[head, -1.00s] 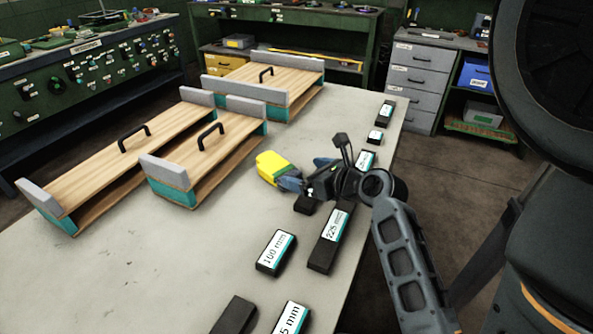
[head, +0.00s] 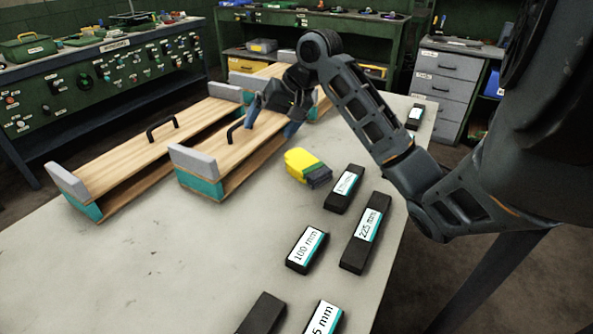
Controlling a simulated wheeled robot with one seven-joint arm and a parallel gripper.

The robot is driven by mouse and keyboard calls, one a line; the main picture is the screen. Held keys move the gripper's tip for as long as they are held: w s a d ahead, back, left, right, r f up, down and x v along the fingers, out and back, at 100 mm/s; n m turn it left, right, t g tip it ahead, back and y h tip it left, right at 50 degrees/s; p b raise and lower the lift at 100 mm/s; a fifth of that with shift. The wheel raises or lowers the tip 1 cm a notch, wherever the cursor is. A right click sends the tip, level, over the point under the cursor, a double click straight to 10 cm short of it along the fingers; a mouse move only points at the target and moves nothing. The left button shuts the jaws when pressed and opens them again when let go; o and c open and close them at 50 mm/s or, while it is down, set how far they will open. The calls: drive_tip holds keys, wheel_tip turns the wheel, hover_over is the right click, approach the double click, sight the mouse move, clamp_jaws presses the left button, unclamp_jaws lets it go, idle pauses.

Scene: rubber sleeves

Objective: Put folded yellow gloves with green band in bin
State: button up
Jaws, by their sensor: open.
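The folded yellow gloves (head: 301,162) lie on the grey table, with a green band (head: 314,171) and a dark end at their right. They are apart from my gripper. My gripper (head: 270,122) is open and raised over the front wooden carrier near its black handle, behind and left of the gloves. Its blue-tipped fingers point down and nothing shows between them. My arm hides part of the carriers at the back. I cannot identify a bin for the gloves in this view.
Wooden carriers with grey ends and black handles (head: 161,128) stand on the table's left and back. Black labelled blocks (head: 306,249) lie along the right, one (head: 344,189) close beside the gloves. The table's front left (head: 120,265) is clear. Grey drawers (head: 441,90) stand behind.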

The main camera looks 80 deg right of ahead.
sight(306, 162)
drive_tip(key=s+f+n+g, duration=0.1)
drive_tip(key=s, duration=0.2)
drive_tip(key=s+d+f+n+g, duration=0.1)
drive_tip(key=s+f+n+g, duration=0.1)
drive_tip(key=s+d+f+n+g, duration=0.1)
drive_tip(key=s, duration=0.2)
drive_tip(key=shift+s+f+n+g, duration=0.25)
drive_tip(key=shift+s+n+g, duration=0.05)
drive_tip(key=shift+g, duration=0.1)
drive_tip(key=shift+s+f, duration=0.1)
drive_tip(key=shift+f, duration=0.15)
drive_tip(key=f, duration=0.4)
drive_tip(key=w+d+f, duration=0.1)
drive_tip(key=f, duration=0.2)
drive_tip(key=shift+d+f, duration=0.1)
drive_tip(key=shift+c, duration=0.2)
drive_tip(key=c, duration=1.1)
drive_tip(key=shift+o, duration=0.2)
